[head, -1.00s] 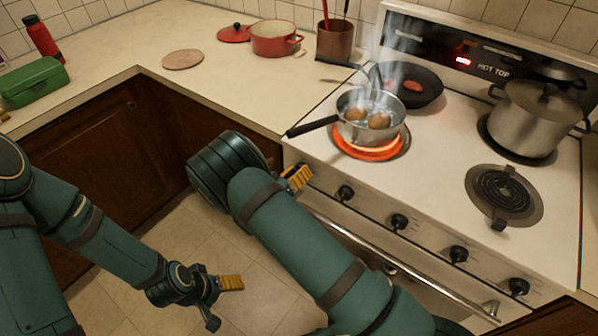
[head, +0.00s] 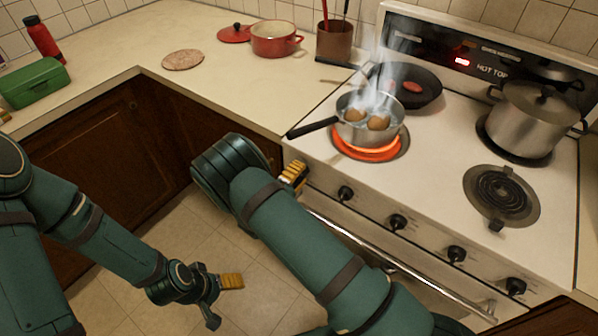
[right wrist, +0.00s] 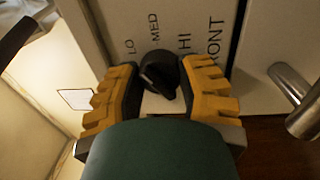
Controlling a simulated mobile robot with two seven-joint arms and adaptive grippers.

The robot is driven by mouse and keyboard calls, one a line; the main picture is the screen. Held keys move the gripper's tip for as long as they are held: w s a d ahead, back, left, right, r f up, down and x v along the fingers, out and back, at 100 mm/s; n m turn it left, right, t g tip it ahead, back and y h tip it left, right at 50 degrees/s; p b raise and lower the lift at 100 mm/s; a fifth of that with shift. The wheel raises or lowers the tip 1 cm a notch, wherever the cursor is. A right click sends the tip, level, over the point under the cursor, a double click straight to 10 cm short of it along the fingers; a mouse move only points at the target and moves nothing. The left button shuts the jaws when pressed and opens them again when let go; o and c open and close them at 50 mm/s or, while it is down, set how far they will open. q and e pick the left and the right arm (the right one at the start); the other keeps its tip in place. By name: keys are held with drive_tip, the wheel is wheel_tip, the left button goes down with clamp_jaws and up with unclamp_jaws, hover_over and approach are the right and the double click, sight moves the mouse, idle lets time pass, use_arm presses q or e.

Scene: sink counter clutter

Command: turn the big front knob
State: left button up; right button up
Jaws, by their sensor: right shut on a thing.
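The big front knob (right wrist: 157,72) is black and sits on the white panel marked LO, MED, HI and FRONT in the right wrist view. My right gripper (right wrist: 160,80) has its yellow-padded fingers on both sides of it, shut on it. In the head view my right gripper (head: 293,177) is at the left end of the stove's front panel, and its wrist and fingers hide that knob. My left gripper (head: 222,297) hangs low over the floor, empty, with its fingers apart.
A steaming pot (head: 370,120) stands on a glowing burner (head: 370,152), its handle (head: 313,127) jutting left above my right gripper. Several smaller knobs (head: 398,222) line the panel to the right. The oven handle (head: 400,265) runs below.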

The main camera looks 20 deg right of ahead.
drive_tip(key=shift+n, duration=0.9)
drive_tip(key=shift+d, duration=0.1)
drive_tip(key=o, duration=1.2)
drive_tip(key=shift+o, duration=0.2)
drive_tip(key=v, duration=0.7)
drive_tip(key=shift+s, duration=0.25)
drive_tip(key=shift+a+f, duration=0.1)
drive_tip(key=shift+a, duration=0.1)
